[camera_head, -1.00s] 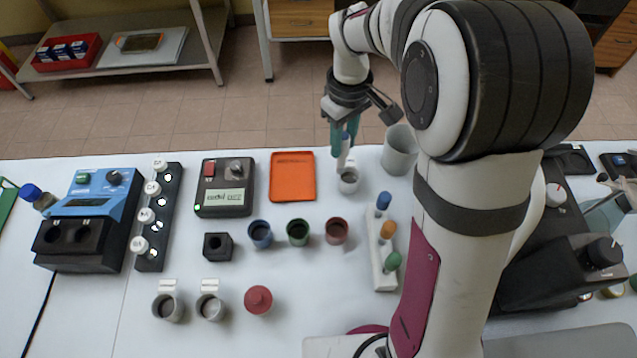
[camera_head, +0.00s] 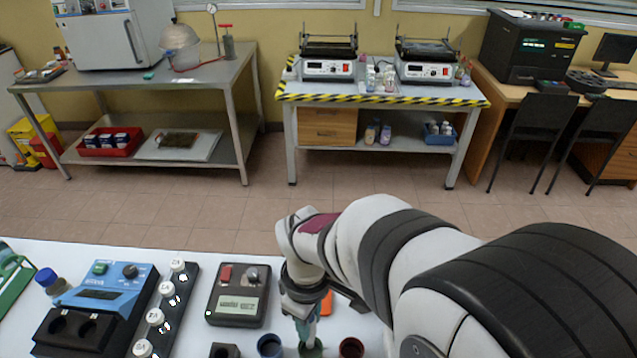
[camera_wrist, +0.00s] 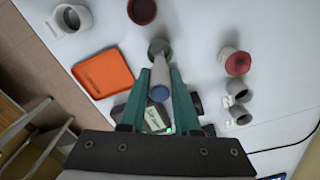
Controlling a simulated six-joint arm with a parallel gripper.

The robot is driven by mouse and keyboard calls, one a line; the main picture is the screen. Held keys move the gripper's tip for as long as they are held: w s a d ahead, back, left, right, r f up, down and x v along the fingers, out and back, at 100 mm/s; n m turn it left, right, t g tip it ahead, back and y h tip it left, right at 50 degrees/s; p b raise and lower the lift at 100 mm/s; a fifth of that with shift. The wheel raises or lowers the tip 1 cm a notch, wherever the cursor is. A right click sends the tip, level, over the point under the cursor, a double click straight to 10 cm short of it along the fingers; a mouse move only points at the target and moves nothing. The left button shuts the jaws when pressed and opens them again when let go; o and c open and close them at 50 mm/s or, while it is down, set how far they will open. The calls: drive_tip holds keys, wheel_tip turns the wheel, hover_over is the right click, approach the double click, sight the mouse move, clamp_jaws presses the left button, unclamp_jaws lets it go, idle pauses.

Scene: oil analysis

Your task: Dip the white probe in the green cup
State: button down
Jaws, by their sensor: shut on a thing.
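In the head view my gripper (camera_head: 305,330) points down over the green cup (camera_head: 311,351), which is cut by the bottom edge. The probe is mostly hidden there by the fingers.
A blue cup (camera_head: 270,345) and a dark red cup (camera_head: 350,347) stand on either side of the green cup. An orange tray (camera_wrist: 103,72) lies nearby. A red-topped item (camera_wrist: 237,63) and grey cups (camera_wrist: 236,88) stand right in the wrist view. A black meter (camera_head: 238,295) stands behind-left.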

idle(0.5)
drive_tip(key=shift+f, duration=1.25)
drive_tip(key=shift+f, duration=1.35)
idle(0.8)
drive_tip(key=shift+r, duration=3.95)
drive_tip(key=shift+w, duration=0.1)
